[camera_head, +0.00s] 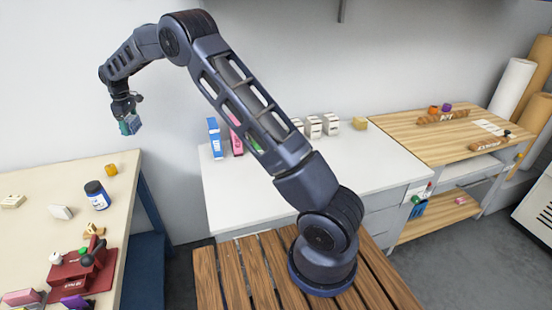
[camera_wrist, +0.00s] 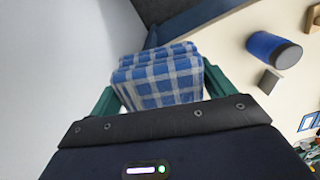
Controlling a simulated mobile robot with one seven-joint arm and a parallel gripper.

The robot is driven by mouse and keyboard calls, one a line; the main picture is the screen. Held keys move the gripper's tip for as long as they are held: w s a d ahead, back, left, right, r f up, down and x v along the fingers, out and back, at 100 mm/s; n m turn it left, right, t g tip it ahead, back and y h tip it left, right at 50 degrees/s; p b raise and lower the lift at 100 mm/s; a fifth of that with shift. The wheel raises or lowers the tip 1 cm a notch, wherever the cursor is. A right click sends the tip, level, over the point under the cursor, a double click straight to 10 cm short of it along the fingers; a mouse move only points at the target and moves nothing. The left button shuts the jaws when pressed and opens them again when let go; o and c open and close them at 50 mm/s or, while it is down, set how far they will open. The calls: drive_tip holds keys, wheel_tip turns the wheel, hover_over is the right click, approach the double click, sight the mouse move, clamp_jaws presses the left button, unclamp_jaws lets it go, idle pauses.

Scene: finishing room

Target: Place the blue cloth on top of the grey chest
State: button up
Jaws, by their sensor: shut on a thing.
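My gripper (camera_head: 130,125) is raised at the upper left of the head view, in the air in front of the wall. In the wrist view its green fingers (camera_wrist: 160,88) are shut on the blue cloth (camera_wrist: 158,78). The cloth is folded in layers, with a blue and white check. In the head view it is too small to make out clearly. A pale grey drawer unit with a white top (camera_head: 330,175), which may be the grey chest, stands against the back wall, right of and below my gripper. My arm hides part of it.
A cream table (camera_head: 40,215) at the left holds a blue jar (camera_head: 97,195), a red stand (camera_head: 80,275) and small items. Several boxes (camera_head: 313,127) line the white top's back; its front is clearer. A wooden-topped bench (camera_head: 430,140) is at the right.

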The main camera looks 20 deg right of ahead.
drive_tip(key=w+d+f+m, duration=0.1)
drive_tip(key=w+d, duration=0.2)
drive_tip(key=d, duration=1.3)
drive_tip(key=w+d+m, duration=0.1)
drive_tip(key=w+d, duration=0.2)
drive_tip(key=d, duration=1.2)
drive_tip(key=w+d+f+m, duration=0.1)
drive_tip(key=w+d, duration=0.3)
drive_tip(key=d, duration=1.2)
drive_tip(key=n, duration=0.2)
hover_over(345, 141)
wheel_tip(345, 141, down, 20)
drive_tip(key=shift+r, duration=0.2)
drive_tip(key=shift+f, duration=0.1)
drive_tip(key=o, duration=0.6)
drive_tip(key=shift+d, duration=0.1)
drive_tip(key=o, duration=0.3)
